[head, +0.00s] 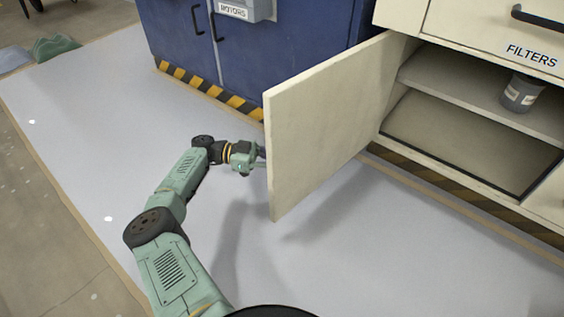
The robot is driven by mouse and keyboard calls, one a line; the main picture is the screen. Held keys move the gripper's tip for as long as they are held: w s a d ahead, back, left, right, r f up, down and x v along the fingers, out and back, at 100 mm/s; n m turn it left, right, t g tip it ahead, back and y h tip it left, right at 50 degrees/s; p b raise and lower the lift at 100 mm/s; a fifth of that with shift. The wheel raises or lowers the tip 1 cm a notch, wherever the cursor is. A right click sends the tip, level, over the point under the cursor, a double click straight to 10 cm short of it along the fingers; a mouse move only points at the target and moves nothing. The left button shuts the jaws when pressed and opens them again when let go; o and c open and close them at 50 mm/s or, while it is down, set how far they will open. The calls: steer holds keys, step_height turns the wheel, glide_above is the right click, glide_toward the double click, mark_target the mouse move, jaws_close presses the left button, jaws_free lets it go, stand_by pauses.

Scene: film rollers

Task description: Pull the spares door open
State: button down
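A cream cabinet door (325,120) stands wide open, swung out from the left side of the cabinet opening. I see its inner face; its outer face, any handle and any label are hidden. My gripper (261,158) is at the outer side of the door, by its free edge. The fingertips run up to or behind the door edge, so whether they are open, or hold a handle, cannot be told. Inside the cabinet, a grey canister (522,92) with a pale label stands on the shelf (470,90).
A cream drawer (490,30) marked FILTERS, with a black handle, is above the opening. A blue cabinet (275,50) with a ROTORS bin stands behind the door. The pale floor (400,260) in front is clear.

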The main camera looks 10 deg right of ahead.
steer(key=shift+a+r, duration=0.15)
steer(key=shift+r, duration=0.05)
steer(key=c, duration=1.9)
jaws_free()
steer(key=shift+o, duration=1.2)
steer(key=shift+f, duration=0.1)
steer(key=v, duration=0.7)
steer(key=shift+a, duration=0.15)
